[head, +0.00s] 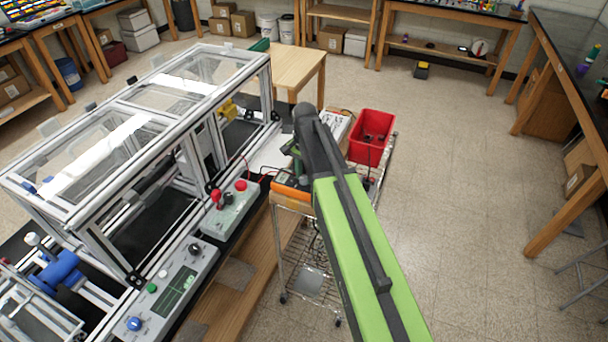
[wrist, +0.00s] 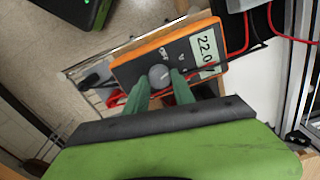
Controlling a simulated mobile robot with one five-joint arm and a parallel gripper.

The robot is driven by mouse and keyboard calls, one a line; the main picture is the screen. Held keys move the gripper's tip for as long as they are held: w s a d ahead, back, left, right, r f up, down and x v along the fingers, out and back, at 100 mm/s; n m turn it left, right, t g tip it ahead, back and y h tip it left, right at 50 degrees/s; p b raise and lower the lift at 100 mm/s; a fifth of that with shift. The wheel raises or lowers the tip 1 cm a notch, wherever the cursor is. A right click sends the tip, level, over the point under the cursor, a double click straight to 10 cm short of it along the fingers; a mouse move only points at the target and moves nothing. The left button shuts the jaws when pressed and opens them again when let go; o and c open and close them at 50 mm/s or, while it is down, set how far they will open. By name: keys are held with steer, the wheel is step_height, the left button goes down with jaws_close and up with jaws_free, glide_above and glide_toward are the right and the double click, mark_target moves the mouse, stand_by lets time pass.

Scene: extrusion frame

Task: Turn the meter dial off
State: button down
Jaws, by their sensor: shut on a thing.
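The meter is an orange-edged multimeter with a dark face (wrist: 187,69); in the wrist view its display (wrist: 207,50) reads about 22.0, with the last digit partly hidden. Its round grey dial (wrist: 159,75) sits between the two green fingers of my gripper (wrist: 160,86). The fingers are shut on the dial, one on each side. An OFF-like mark shows beside the dial, but the dial's pointer is too small to read. In the head view the meter's orange side (head: 291,190) shows on the cart, and my arm hides most of the rest.
Red leads (wrist: 247,35) run from the meter. A red bin (head: 371,136) stands behind on the wire cart (head: 310,262). The framed machine (head: 140,140) and its control panel (head: 172,290) lie to the left. Open floor is to the right.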

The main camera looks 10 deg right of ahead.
mark_target(304, 177)
steer(key=n, duration=0.4)
steer(key=shift+n, duration=2.3)
steer(key=c, duration=1.1)
jaws_free()
steer(key=shift+o, duration=0.2)
step_height(304, 177, up, 18)
steer(key=p, duration=1.7)
steer(key=shift+f, duration=0.25)
